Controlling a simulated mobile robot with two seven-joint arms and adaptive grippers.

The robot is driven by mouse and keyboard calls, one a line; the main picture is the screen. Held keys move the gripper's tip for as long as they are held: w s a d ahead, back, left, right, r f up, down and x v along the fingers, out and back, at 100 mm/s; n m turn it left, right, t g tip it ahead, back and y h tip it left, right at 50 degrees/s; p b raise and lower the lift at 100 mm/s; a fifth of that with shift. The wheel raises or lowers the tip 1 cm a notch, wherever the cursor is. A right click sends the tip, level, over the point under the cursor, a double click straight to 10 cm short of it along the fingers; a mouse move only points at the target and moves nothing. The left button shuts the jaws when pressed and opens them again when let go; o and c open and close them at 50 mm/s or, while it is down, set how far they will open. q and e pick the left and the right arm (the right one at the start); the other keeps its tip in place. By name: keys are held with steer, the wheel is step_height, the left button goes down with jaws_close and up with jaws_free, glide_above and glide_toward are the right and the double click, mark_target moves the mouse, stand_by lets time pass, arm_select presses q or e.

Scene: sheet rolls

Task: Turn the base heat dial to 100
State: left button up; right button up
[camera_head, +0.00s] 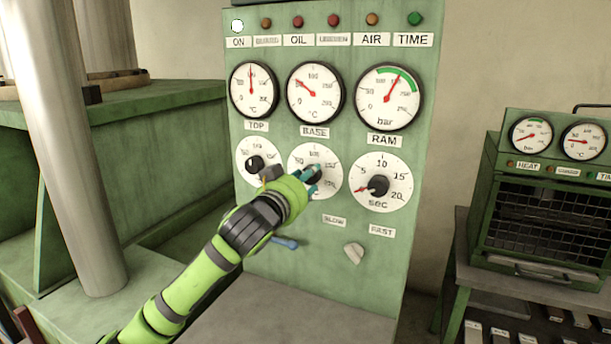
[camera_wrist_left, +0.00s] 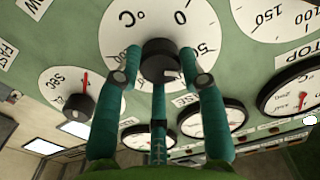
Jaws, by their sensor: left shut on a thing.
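The base heat dial (camera_head: 304,158) is the white round scale in the middle of the green panel, under the BASE label (camera_head: 314,131). My left gripper (camera_head: 312,180) reaches it from below left and covers much of its knob. In the left wrist view, the black base knob (camera_wrist_left: 158,52) sits between the teal fingers of the left gripper (camera_wrist_left: 160,70), which is shut on it. A pale mark shows on the knob's lower right edge there; the exact setting cannot be read. The base gauge needle (camera_head: 306,87) points up and left. My right gripper is out of view.
The top dial (camera_head: 258,153) is close on the left and the seconds dial (camera_head: 380,195) close on the right. A pale selector knob (camera_head: 353,253) and a blue lever (camera_head: 285,243) are below. A small green oven (camera_head: 548,205) stands at right.

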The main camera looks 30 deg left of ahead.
arm_select(q)
steer(key=shift+r+m+p, duration=0.2)
steer(key=shift+m+p, duration=2.85)
steer(key=shift+m, duration=1.85)
steer(key=o, duration=0.9)
steer(key=shift+o, duration=1.2)
steer(key=shift+f, duration=0.15)
steer(key=s, duration=1.2)
steer(key=shift+d, duration=0.35)
